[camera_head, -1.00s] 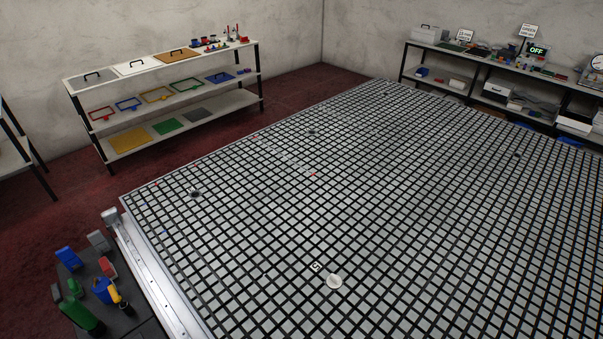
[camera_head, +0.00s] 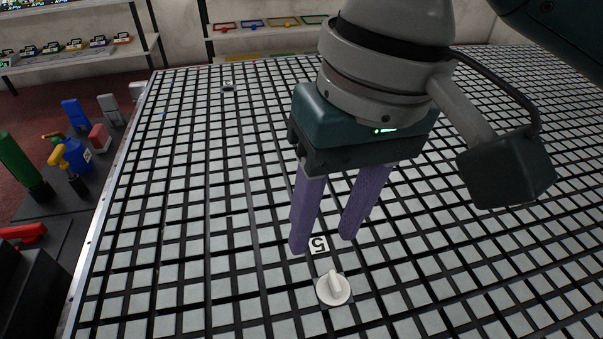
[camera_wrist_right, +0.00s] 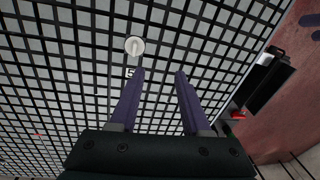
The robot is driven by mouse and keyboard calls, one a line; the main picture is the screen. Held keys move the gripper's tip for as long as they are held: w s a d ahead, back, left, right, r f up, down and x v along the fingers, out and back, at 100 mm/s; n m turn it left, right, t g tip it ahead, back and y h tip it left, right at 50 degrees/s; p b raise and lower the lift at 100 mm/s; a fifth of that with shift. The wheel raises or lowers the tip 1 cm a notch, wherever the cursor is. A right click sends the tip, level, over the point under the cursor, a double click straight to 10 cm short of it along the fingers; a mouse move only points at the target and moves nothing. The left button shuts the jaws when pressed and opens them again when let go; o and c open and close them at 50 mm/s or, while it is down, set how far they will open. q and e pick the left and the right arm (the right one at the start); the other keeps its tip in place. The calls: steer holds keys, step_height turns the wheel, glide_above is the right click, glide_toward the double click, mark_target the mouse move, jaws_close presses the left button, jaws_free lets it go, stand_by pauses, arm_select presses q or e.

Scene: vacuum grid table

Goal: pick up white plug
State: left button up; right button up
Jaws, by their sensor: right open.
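The white plug (camera_head: 333,288) is a round white disc with a raised grip bar, sitting on the grid table (camera_head: 180,240) beside a small label marked 5 (camera_head: 319,245). It also shows in the right wrist view (camera_wrist_right: 134,46), beyond the fingertips and a little left of the gap between them. My right gripper (camera_head: 323,245) has two purple fingers, apart and empty. It hangs above the table, behind the plug in the head view, not touching it. My left gripper is not in view.
A side bench at the left holds a blue bottle (camera_head: 78,154), a green cylinder (camera_head: 22,165) and small blocks. Shelves (camera_head: 80,55) stand at the back. A small dark fitting (camera_head: 228,87) sits on the far table. The grid around the plug is clear.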

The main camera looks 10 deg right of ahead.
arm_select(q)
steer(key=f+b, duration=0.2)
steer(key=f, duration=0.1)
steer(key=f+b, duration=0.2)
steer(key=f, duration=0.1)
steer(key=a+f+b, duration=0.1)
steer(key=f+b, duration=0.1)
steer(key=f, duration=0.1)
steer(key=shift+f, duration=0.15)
arm_select(e)
steer(key=m+h, duration=0.2)
glide_above(335, 280)
step_height(335, 280, down, 7)
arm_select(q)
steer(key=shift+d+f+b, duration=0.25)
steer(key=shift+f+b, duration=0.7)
arm_select(e)
step_height(335, 280, down, 9)
steer(key=shift+f, duration=0.15)
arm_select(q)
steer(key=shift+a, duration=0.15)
arm_select(e)
jaws_close()
